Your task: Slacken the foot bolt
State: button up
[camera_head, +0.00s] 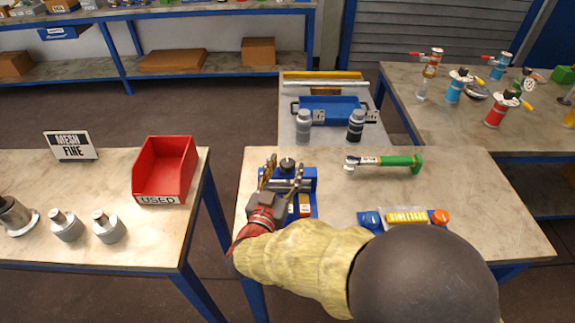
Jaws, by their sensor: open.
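My gripper (284,168) is open above a blue fixture (310,182) on the middle table. Its two fingers are spread on either side of a dark, round-topped part (287,163). I cannot tell whether they touch it. A grey cylindrical body lies across the fixture behind the fingers. My gripper and wrist hide much of the fixture's left and front, and I cannot make out the foot bolt. A ratchet-like tool with a green handle (400,161) lies on the table to the right, apart from my gripper.
A blue rack with a yellow block (408,217) and an orange knob (440,217) is near the front. Two bottles (303,127) (356,126) and a blue tray (330,103) stand behind. A red "USED" bin (165,168) stands on the left table (110,185).

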jog(key=shift+b+x, duration=0.3)
jog(key=shift+x, duration=0.9)
jog(key=shift+c, duration=1)
jog(key=c, duration=1)
jog(key=shift+o, duration=0.2)
